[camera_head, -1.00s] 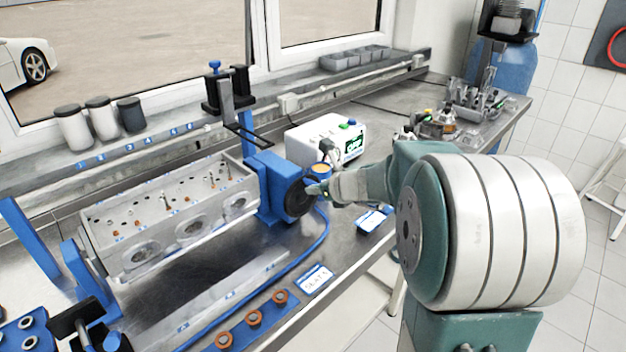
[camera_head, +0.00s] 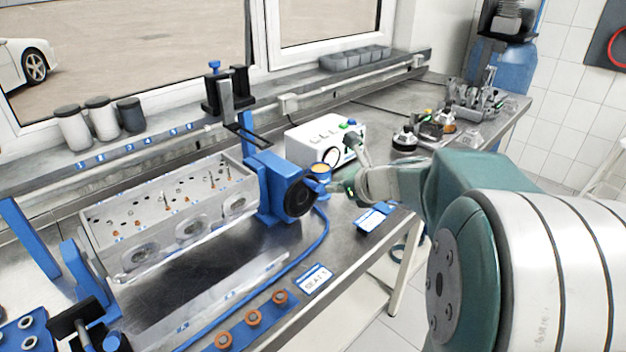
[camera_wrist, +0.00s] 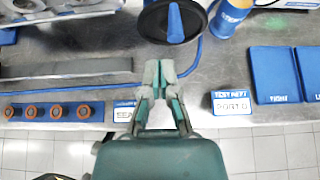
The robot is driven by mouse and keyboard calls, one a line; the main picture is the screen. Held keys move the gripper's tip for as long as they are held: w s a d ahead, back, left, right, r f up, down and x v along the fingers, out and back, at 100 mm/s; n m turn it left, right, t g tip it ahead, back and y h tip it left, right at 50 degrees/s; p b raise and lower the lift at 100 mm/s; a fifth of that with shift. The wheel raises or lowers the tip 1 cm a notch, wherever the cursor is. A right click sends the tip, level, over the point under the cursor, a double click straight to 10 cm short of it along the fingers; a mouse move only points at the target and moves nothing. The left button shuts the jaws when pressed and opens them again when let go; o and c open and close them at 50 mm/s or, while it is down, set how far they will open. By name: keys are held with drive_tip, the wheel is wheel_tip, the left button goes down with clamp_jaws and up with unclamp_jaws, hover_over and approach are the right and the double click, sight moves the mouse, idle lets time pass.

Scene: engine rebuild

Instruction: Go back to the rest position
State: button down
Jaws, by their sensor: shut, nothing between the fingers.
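My gripper (camera_head: 326,187) is in the head view, beside the blue fixture end with its black disc (camera_head: 299,197). In the wrist view my gripper (camera_wrist: 160,72) has its grey-green fingertips together, with nothing held. It hangs above the bench near its front edge. The black disc with a blue handle (camera_wrist: 175,24) lies just beyond the fingertips in that view. The engine cylinder head (camera_head: 170,215) sits in the blue fixture to the left. My arm reaches in from the right.
A white test box (camera_head: 325,140) stands behind my gripper. A blue strip with several orange rings (camera_wrist: 50,111) and small label cards (camera_wrist: 231,102) lie along the front edge. Blue booklets (camera_wrist: 274,75) lie to the right. A blue hose (camera_head: 318,245) crosses the bench. Floor is open in front.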

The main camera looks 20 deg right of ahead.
idle(0.3)
drive_tip(key=s+a+n+g, duration=0.4)
drive_tip(key=s+a+n, duration=0.6)
drive_tip(key=a+n, duration=0.4)
drive_tip(key=s+n+g+h, duration=0.1)
drive_tip(key=s+n+h, duration=0.3)
drive_tip(key=s+n, duration=0.8)
drive_tip(key=f+n, duration=0.1)
drive_tip(key=n, duration=0.5)
drive_tip(key=shift+s+a, duration=0.2)
drive_tip(key=shift+s, duration=0.15)
drive_tip(key=shift+a, duration=0.2)
